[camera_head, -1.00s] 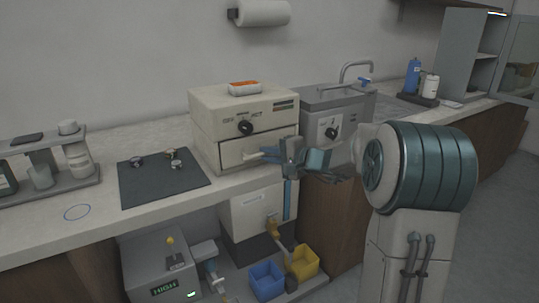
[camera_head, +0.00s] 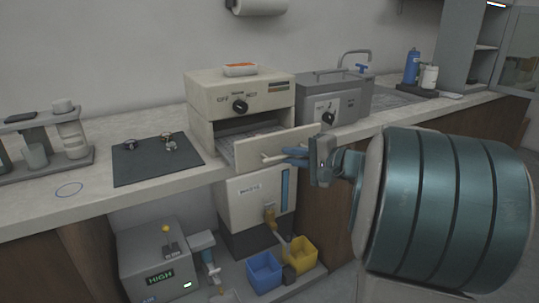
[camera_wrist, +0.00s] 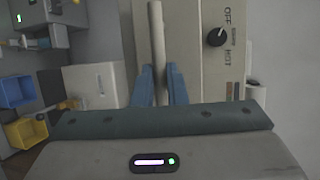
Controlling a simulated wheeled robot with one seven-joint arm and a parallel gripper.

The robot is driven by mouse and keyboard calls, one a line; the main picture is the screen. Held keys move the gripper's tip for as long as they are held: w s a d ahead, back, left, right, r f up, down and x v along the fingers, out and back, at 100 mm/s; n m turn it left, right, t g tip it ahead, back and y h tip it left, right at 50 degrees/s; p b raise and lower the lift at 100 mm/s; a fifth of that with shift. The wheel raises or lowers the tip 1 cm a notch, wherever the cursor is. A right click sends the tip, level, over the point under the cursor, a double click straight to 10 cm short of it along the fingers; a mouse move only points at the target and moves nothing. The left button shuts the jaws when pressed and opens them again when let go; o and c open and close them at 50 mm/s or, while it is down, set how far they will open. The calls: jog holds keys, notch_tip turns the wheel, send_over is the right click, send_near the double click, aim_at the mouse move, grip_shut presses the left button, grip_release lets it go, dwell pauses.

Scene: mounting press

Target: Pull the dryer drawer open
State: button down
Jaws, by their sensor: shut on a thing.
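The dryer (camera_head: 240,92) is a beige box on the counter with a black knob marked OFF and HOT. Its drawer (camera_head: 280,147) stands partly pulled out toward me, and its grey inside shows from above. My gripper (camera_head: 290,157) is at the front of the drawer. In the wrist view, the blue fingers of my gripper (camera_wrist: 160,88) sit on both sides of the pale bar handle (camera_wrist: 156,45) and are shut on it. The dryer's face with its knob (camera_wrist: 216,37) is to the right in that view.
A grey unit with a dial (camera_head: 330,100) stands right of the dryer. A dark mat (camera_head: 150,165) with several small parts lies left of it. Below are a white box (camera_head: 255,195), a blue bin (camera_head: 264,272) and a yellow bin (camera_head: 300,256).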

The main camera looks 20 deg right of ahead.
jog(key=shift+s+d+b, duration=0.2)
jog(key=shift+s, duration=0.95)
jog(key=shift+s+d+b, duration=0.15)
jog(key=shift+s+b, duration=0.05)
jog(key=shift+s, duration=0.95)
jog(key=c, duration=1.5)
grip_release()
jog(key=shift+o, duration=0.2)
jog(key=p+v, duration=0.2)
jog(key=v, duration=1.1)
jog(key=shift+s+d, duration=0.25)
jog(key=shift+d, duration=0.1)
jog(key=shift+a+r, duration=0.1)
jog(key=shift+r, duration=0.05)
